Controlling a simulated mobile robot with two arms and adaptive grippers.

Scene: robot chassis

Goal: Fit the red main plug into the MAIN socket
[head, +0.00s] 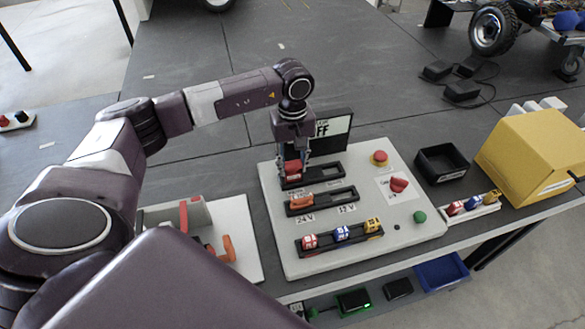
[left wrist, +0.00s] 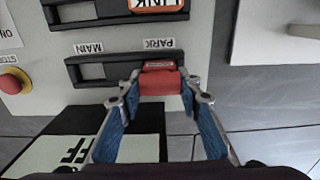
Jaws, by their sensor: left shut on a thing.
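The red main plug (head: 293,168) is at the left, PARK end of the top black socket strip on the white panel. It also shows in the left wrist view (left wrist: 160,83), beside the PARK label. My left gripper (head: 292,163) points down with its blue-padded fingers shut on the plug; it also shows in the left wrist view (left wrist: 160,92). I cannot tell whether the plug is fully seated or slightly raised. The MAIN socket (left wrist: 93,71) is the empty dark slot at the other end of the same strip; in the head view it is right of the plug (head: 327,173). My right gripper is not in view.
An orange LINK plug (head: 302,202) sits in the middle strip. Red, blue and yellow plugs (head: 342,234) fill the front strip. A display reading "FF" (head: 333,130) stands close behind the gripper.

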